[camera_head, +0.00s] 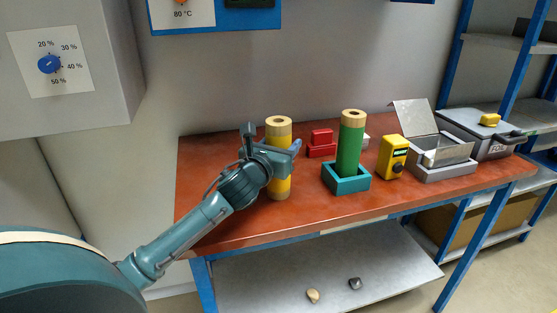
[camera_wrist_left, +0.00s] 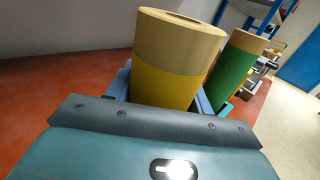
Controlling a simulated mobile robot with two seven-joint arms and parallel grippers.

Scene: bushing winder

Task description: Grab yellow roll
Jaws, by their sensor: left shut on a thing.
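The yellow roll (camera_head: 279,184) stands upright on the red-brown table, with a tan core end at its top. It also shows large in the left wrist view (camera_wrist_left: 165,82). My left gripper (camera_head: 285,150) is around the upper part of the roll and shut on it. In the left wrist view its fingers (camera_wrist_left: 160,92) lie on both sides of the roll. Whether the roll's base touches the table is hard to tell. My right gripper is in neither view.
A green roll (camera_head: 350,146) stands in a teal square holder (camera_head: 346,187) to the right. Beyond it are a yellow device (camera_head: 392,157), an open metal box (camera_head: 446,170) and a grey case (camera_head: 478,135). A red object (camera_head: 321,145) sits behind. The table's front left is clear.

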